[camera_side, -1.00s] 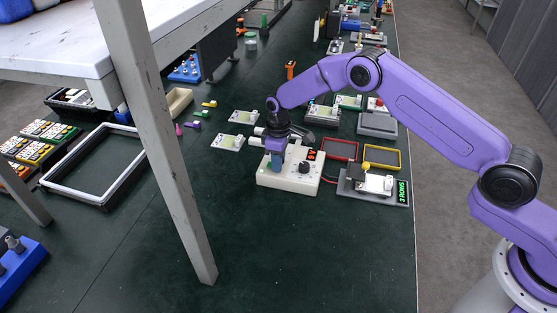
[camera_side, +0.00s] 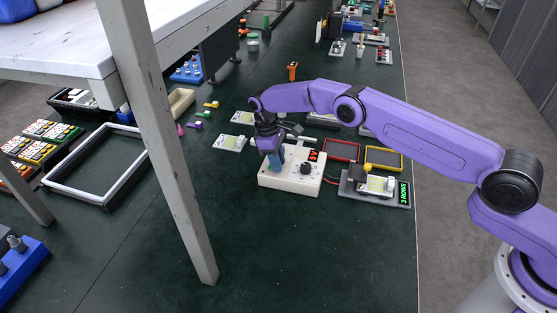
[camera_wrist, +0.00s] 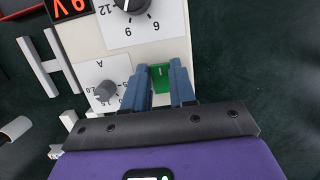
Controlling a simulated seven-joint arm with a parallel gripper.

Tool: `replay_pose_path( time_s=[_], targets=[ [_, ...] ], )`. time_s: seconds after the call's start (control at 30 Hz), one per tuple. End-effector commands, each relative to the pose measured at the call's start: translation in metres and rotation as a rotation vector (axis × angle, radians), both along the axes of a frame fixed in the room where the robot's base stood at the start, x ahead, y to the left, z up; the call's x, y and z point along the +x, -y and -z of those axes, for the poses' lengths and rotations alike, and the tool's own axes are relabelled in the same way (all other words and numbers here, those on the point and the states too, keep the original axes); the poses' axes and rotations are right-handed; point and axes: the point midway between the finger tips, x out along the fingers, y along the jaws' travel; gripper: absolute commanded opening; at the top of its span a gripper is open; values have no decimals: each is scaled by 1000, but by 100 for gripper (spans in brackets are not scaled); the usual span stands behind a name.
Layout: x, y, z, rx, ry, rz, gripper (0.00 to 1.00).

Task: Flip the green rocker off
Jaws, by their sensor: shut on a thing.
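The green rocker (camera_wrist: 160,78) sits in the white control box (camera_wrist: 173,28), between my two blue fingertips in the wrist view. A small white mark shows on it. Which way it is tipped I cannot tell. My gripper (camera_wrist: 160,72) is shut on the rocker, one finger on each side. In the side view my gripper (camera_side: 276,164) reaches down, tilted, to the left part of the box (camera_side: 290,184). There the fingers hide the rocker.
The box also has a big black knob (camera_wrist: 130,3), a small grey knob (camera_wrist: 105,91) and a red-lit display (camera_wrist: 69,8). The bench in front is clear.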

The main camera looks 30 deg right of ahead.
Motion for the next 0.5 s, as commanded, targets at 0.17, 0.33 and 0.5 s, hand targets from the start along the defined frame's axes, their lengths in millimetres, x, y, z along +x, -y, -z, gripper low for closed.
replay_pose_path(
  time_s=[0.17,0.33,0.5],
  targets=[
    [2,-1,0,-14,-4,-2,0],
    [1,-1,-1,-21,-12,1,0],
    [1,-1,-2,-22,-15,1,0]
  ],
)
